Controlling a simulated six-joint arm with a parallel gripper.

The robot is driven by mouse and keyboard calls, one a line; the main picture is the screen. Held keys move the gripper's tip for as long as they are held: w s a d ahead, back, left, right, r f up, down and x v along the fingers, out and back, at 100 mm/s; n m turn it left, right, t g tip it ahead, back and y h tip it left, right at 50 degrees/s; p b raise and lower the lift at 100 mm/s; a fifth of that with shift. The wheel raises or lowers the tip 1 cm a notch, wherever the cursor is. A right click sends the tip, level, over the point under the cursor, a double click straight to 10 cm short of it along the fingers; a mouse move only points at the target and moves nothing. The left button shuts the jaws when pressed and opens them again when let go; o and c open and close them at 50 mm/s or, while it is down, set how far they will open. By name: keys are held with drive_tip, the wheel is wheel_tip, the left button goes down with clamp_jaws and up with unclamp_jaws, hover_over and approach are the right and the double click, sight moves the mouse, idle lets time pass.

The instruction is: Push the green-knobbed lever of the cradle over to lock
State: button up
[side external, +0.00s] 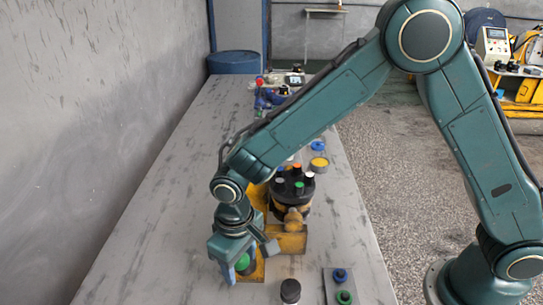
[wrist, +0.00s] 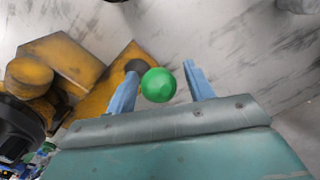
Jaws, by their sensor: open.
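The green knob (wrist: 158,85) of the lever shows between the two blue fingers of my gripper (wrist: 160,88) in the wrist view. A gap shows on the knob's right, and the left finger is close to its left side; I cannot tell whether they touch. In the side view the green knob (side external: 242,262) sits beside my gripper (side external: 238,262), partly hidden by it. The yellow cradle (side external: 290,240) holds the black motor (side external: 293,190). The lever's shaft is mostly hidden. My gripper is open.
A black-capped part (side external: 290,290) stands near the table's front. A panel with a blue and a green button (side external: 343,297) lies to its right. Yellow and blue round parts (side external: 319,162) sit behind the motor. The grey table (side external: 165,190) is clear on the left.

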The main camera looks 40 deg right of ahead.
drive_tip(key=shift+r, duration=2.95)
drive_tip(key=shift+w+d+r, duration=0.1)
drive_tip(key=shift+d+r, duration=0.2)
drive_tip(key=shift+r, duration=0.05)
drive_tip(key=s+d+r+m+t, duration=0.1)
drive_tip(key=s+d+r, duration=0.2)
drive_tip(key=d+r, duration=0.35)
drive_tip(key=s+d+r+t, duration=0.1)
drive_tip(key=s+d+r, duration=0.1)
drive_tip(key=d+r, duration=0.45)
drive_tip(key=s+d+r+m+t, duration=0.2)
drive_tip(key=s+d+r+t, duration=0.1)
drive_tip(key=s+d, duration=0.8)
drive_tip(key=s, duration=0.3)
drive_tip(key=shift+d+r+t, duration=0.15)
drive_tip(key=shift+d+t, duration=0.05)
drive_tip(key=shift+t, duration=0.1)
